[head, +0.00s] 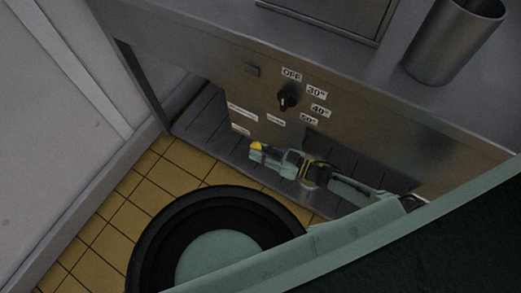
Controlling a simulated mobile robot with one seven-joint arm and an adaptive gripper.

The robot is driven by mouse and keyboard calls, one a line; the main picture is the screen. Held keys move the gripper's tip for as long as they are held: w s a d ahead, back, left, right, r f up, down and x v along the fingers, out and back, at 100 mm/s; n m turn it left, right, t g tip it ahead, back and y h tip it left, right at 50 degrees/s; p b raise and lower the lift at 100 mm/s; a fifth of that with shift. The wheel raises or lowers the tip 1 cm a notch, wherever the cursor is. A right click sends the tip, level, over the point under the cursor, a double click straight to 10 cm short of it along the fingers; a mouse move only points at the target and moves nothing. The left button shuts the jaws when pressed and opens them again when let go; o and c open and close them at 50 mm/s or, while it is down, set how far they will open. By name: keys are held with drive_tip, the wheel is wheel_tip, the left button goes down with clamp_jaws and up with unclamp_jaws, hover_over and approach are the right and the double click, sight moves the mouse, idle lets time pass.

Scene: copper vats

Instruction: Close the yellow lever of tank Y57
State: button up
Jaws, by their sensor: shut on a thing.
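My gripper (262,152) is at the far end of my pale green arm, near the middle of the head view. It points left, in front of the steel bench and above its lower shelf. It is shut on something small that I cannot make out. A yellow patch shows at its tip, and I cannot tell whether that is part of the gripper. No tank, no Y57 label and no lever on a tank can be made out here.
A steel bench (225,45) has a black dial (287,98) marked OFF and several numbers. A steel cylinder (452,42) stands on top at right. Its lower shelf (205,130) is slatted. Yellow floor tiles (105,225) lie open at left, beside a grey wall (50,110).

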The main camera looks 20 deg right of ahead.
clamp_jaws()
